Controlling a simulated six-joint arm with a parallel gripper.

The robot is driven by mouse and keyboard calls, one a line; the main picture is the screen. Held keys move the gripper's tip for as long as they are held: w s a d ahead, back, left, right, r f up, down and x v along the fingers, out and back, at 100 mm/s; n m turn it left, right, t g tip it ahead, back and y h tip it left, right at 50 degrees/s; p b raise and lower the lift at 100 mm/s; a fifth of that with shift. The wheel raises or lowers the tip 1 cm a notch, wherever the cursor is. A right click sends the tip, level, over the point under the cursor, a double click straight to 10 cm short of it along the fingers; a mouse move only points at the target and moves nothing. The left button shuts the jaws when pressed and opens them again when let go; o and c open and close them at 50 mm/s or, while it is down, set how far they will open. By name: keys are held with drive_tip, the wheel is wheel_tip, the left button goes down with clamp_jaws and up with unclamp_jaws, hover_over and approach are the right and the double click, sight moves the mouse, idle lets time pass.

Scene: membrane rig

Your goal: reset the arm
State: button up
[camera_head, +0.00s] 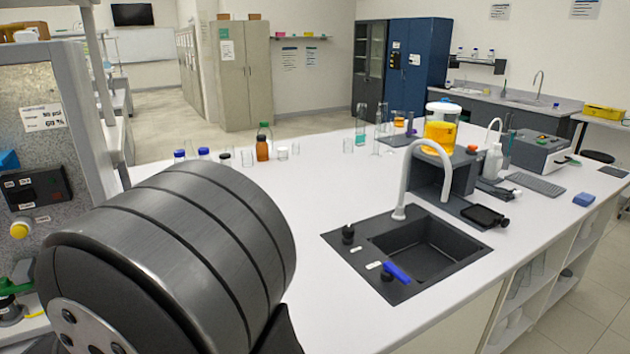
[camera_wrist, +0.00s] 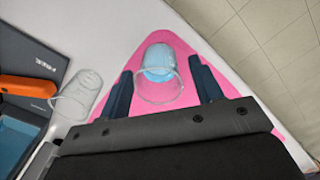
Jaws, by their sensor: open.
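My gripper (camera_wrist: 160,90) shows in the wrist view with its two dark fingers spread apart. Between and beyond the fingertips is a clear glass beaker (camera_wrist: 172,88) with a light blue round patch in it. The beaker is over a pink mat (camera_wrist: 205,48) on the white bench. I cannot tell whether the fingers touch the beaker. In the head view a large dark cylindrical part of my arm fills the lower left, and my gripper is out of sight there.
In the wrist view a second clear glass vessel (camera_wrist: 77,95) lies or stands left of the fingers, beside a dark device with an orange part (camera_wrist: 28,87). In the head view a black sink (camera_head: 350,262) and white tap (camera_head: 400,190) stand at the right. Bottles line the bench's back edge.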

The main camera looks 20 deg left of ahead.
wheel_tip(320, 180, up, 12)
drive_tip(key=f, duration=0.1)
wheel_tip(320, 180, down, 11)
drive_tip(key=shift+f, duration=0.1)
drive_tip(key=shift+a, duration=0.1)
wheel_tip(320, 180, up, 4)
drive_tip(key=shift+f, duration=0.2)
drive_tip(key=w+d+r, duration=0.7)
drive_tip(key=w, duration=0.2)
drive_tip(key=w+d+r, duration=0.1)
drive_tip(key=w+d, duration=0.2)
drive_tip(key=w, duration=0.8)
drive_tip(key=w+d, duration=0.4)
drive_tip(key=w, duration=0.8)
drive_tip(key=s+a+f, duration=0.2)
drive_tip(key=a+f, duration=0.2)
drive_tip(key=a, duration=0.3)
drive_tip(key=shift+s+a+f, duration=0.2)
drive_tip(key=shift+s+a, duration=0.1)
drive_tip(key=shift+s, duration=0.05)
